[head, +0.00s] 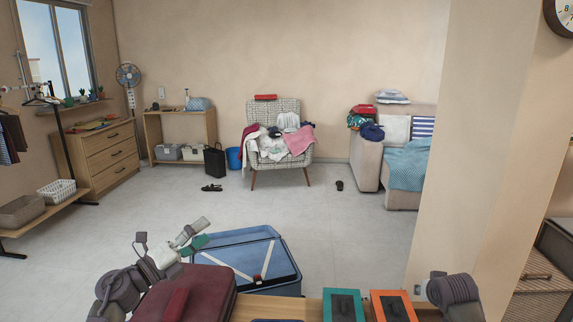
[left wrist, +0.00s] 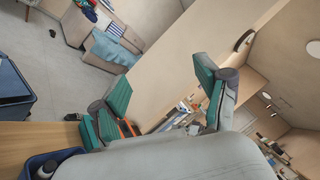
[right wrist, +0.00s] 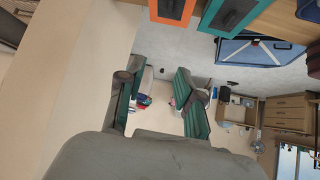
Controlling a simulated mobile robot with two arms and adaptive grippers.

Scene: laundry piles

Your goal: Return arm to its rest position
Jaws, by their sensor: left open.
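My left arm (head: 125,285) comes in at the lower left of the head view, beside the dark red suitcase. Its gripper (head: 196,237) is near the open blue suitcase's left edge. In the left wrist view, the left gripper (left wrist: 165,92) has its teal-padded fingers spread wide with nothing between them. My right arm (head: 455,292) shows only as grey links at the lower right of the head view; its fingers are hidden there. In the right wrist view, the right gripper (right wrist: 158,92) has its fingers apart and empty.
The dark red suitcase (head: 200,292) and open blue suitcase (head: 245,256) are close ahead. Teal (head: 343,306) and orange (head: 392,306) framed boxes sit on the wooden top (head: 305,308). A wall pillar (head: 470,150) stands right. Beyond, the floor is mostly clear before a clothes-piled armchair (head: 262,108).

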